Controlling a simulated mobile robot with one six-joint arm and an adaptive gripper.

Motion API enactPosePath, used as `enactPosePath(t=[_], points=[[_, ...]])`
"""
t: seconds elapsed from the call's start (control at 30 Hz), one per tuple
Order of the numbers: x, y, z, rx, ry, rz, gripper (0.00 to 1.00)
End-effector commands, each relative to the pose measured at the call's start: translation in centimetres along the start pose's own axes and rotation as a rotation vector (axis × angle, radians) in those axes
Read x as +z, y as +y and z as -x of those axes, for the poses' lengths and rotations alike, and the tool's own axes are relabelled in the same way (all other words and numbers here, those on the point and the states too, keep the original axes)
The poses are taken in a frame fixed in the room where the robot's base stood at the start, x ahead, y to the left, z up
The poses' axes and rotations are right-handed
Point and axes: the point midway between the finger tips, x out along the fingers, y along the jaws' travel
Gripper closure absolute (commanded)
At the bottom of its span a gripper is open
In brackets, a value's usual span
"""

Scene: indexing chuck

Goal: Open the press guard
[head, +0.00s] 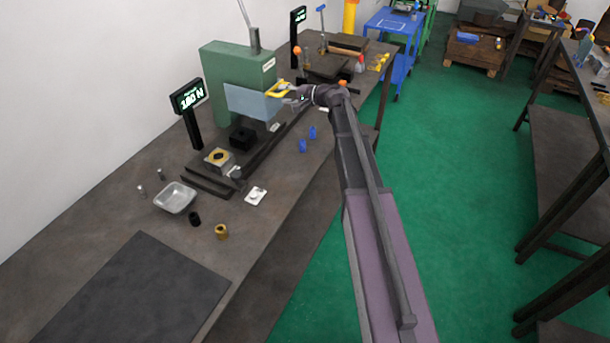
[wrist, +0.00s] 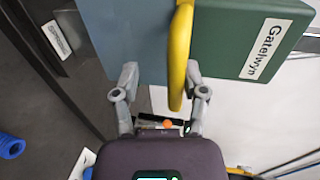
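The green press (head: 236,75) stands on the bench, and its body with the "Gatelwyn" label fills the upper right of the wrist view (wrist: 235,40). The press guard is a blue-grey panel (head: 250,103) across its front; it also shows in the wrist view (wrist: 125,35). It hangs down over the working space. Its yellow handle (head: 279,89) sticks out at the right end, and in the wrist view (wrist: 180,50) it runs between my fingers. My gripper (head: 291,97) is open at the handle, fingers apart in the wrist view (wrist: 160,78). The handle lies nearer the right finger; contact is unclear.
A "180 N" display (head: 188,99) stands left of the press. A black block (head: 242,138), a brass-topped fixture (head: 219,159) and a metal tray (head: 175,197) are in front. Blue parts (head: 303,145) lie right of the press base. The green floor right of the bench is open.

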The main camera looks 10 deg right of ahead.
Motion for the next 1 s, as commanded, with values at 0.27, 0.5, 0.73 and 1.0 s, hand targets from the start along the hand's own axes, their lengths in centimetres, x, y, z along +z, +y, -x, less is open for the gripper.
enactPosePath(t=[0.27, 0.5, 0.73, 1.0], points=[[0.0, 2.7, -0.6, 0.001, 0.0, 0.0, 0.46], [0.0, 4.4, -0.9, 0.001, 0.0, 0.0, 0.46], [0.1, 3.9, 2.0, 0.0, 0.002, 0.0, 0.46], [0.1, 3.9, 5.7, 0.0, 0.002, -0.001, 0.46]])
